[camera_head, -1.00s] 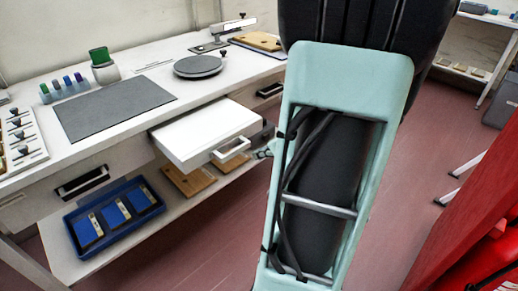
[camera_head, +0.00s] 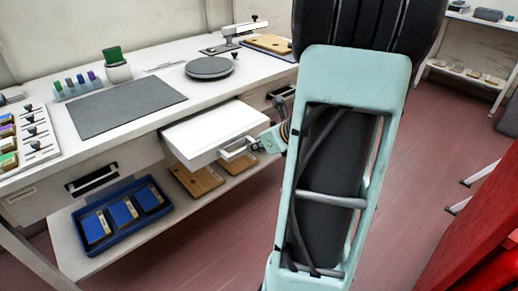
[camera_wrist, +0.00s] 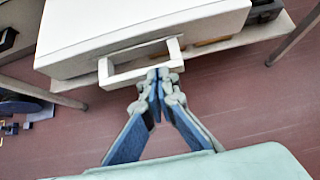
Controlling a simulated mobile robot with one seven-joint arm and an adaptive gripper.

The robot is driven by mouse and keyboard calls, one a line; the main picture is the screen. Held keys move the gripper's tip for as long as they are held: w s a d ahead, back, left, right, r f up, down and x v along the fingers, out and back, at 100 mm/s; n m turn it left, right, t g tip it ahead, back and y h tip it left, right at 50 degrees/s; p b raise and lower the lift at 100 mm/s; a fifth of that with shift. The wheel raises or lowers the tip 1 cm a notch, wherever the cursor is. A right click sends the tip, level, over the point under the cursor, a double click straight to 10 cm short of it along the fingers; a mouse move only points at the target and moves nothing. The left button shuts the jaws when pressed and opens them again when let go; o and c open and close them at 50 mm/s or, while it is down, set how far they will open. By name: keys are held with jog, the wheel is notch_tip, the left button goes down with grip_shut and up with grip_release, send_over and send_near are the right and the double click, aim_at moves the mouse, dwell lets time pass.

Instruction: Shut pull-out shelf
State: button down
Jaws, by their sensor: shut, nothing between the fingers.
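The pull-out shelf (camera_head: 214,130) is a white slab sticking out from under the white workbench, with a pale loop handle on its front edge. In the wrist view the shelf (camera_wrist: 140,25) fills the top, with its handle (camera_wrist: 140,63) below the front face. My gripper (camera_wrist: 157,75) is shut and empty, its fingertips at the lower right part of the handle. I cannot tell whether they touch it. In the head view my gripper (camera_head: 262,142) is partly hidden by my arm, just right of the handle.
The workbench (camera_head: 140,125) carries a grey mat (camera_head: 128,105), a round turntable (camera_head: 209,68) and a marker rack. A blue tray (camera_head: 122,212) and wooden boards (camera_head: 196,180) lie on the lower shelf. Red equipment (camera_head: 470,230) stands at right. The floor between is clear.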

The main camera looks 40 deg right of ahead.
aim_at(219, 119)
jog(key=w+p, duration=0.1)
jog(key=w, duration=0.5)
jog(key=w+a+p, duration=0.1)
jog(key=w, duration=0.5)
jog(key=w+p, duration=0.1)
jog(key=w, duration=0.5)
jog(key=shift+w+a+p, duration=0.25)
jog(key=shift+p, duration=0.05)
